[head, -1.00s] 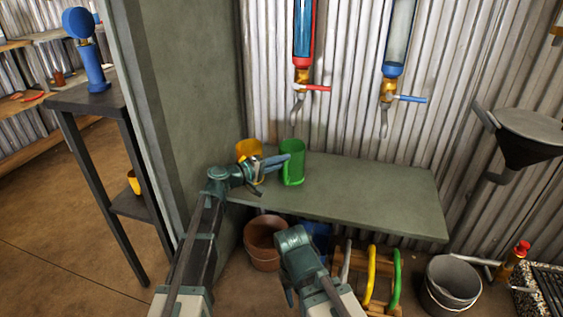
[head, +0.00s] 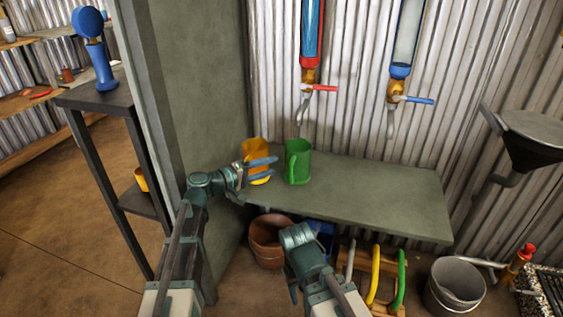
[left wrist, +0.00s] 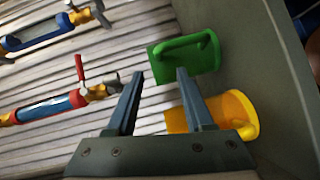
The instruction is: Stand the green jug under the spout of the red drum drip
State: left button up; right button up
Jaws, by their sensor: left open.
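The green jug (head: 302,164) stands upright on the grey-green shelf (head: 375,200), its handle towards me. In the head view it is straight below the spout (head: 302,113) of the red drum drip (head: 311,45); exact depth alignment is hard to tell. My left gripper (head: 276,168) is open and empty, left of the green jug with a small gap. A yellow jug (head: 253,149) stands behind its fingers. In the left wrist view, the green jug (left wrist: 168,68) shows beyond the open fingers (left wrist: 160,74). My right gripper (head: 293,291) is low before the shelf, its jaws unclear.
A blue drip (head: 399,70) hangs to the right on the corrugated wall. A grey panel (head: 190,90) closes the shelf's left end. A grey funnel (head: 535,130) is at the right. The shelf's right half is clear. Pots and a bucket (head: 455,285) stand below.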

pick_arm(q)
jog(key=v, duration=0.6)
jog(key=shift+p, duration=0.3)
jog(key=s+d+f+m+g+y+p, duration=0.25)
jog(key=s+d+f+g, duration=0.2)
jog(key=s, duration=0.35)
jog(key=s+d+f+m+g+y+p, duration=0.1)
jog(key=s+d+f+m+g+y, duration=0.25)
jog(key=s+d+f, duration=0.35)
jog(key=s+a+f+m+g+y+p, duration=0.1)
jog(key=s+a+m+g+y+p, duration=0.15)
jog(key=s+a+y, duration=0.8)
notch_tip(320, 180, up, 37)
jog(key=s+d+h+p, duration=0.1)
jog(key=h+p, duration=0.1)
jog(key=p, duration=3.6)
jog(key=shift+s+d+r, duration=0.2)
jog(key=shift+s+d, duration=0.05)
jog(key=shift+m+t, duration=0.25)
